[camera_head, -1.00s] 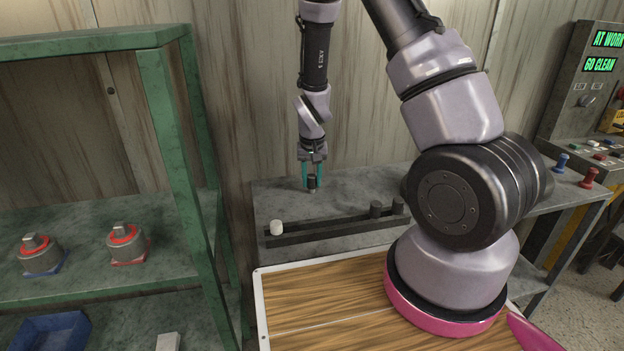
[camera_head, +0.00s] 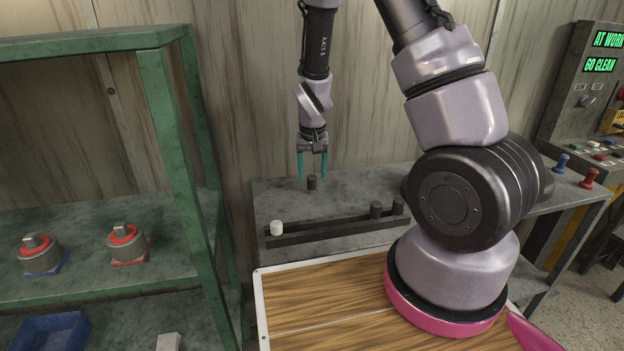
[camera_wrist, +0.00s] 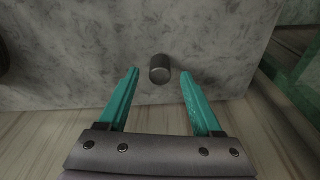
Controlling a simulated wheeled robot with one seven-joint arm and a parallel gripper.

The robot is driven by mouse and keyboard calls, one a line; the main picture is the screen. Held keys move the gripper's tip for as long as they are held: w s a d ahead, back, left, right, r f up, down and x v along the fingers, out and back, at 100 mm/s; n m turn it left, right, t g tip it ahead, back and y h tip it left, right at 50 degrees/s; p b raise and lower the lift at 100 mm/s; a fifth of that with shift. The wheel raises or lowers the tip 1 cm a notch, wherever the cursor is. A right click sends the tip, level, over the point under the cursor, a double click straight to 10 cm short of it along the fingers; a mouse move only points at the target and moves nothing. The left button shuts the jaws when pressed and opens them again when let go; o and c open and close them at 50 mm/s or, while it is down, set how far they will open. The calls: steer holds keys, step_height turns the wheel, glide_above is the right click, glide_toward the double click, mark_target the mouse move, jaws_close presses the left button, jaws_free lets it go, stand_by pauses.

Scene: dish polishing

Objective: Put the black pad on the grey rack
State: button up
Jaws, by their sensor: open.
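A black pad (camera_head: 312,183), a short dark cylinder, stands upright on the grey worktop behind the rack. It also shows in the wrist view (camera_wrist: 159,69), just beyond and between the fingertips. My gripper (camera_head: 312,174) is open and empty, pointing down above the pad, its teal fingers spread wide and apart from it. The grey rack (camera_head: 325,232) is a long, low, dark holder in front of the pad. A white pad (camera_head: 277,228) sits at its left end, and two dark pads, one of them here (camera_head: 376,209), sit toward its right end.
My large arm link hides the right part of the worktop. A wooden-topped surface (camera_head: 320,300) lies in front. A green shelf (camera_head: 160,150) with red-ringed items stands at left. The rack's middle stretch is clear.

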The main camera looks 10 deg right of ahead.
steer(key=s+d+r+t+y, duration=0.1)
steer(key=s+r, duration=0.2)
steer(key=r, duration=0.6)
steer(key=s+d+r+m+t, duration=0.15)
steer(key=s+r, duration=0.25)
steer(key=r, duration=0.5)
steer(key=s+d+r+y, duration=0.1)
steer(key=s+r, duration=0.2)
steer(key=r, duration=0.7)
steer(key=s+d+r+t, duration=0.2)
steer(key=s+r, duration=0.6)
steer(key=s, duration=0.4)
steer(key=shift+t, duration=0.35)
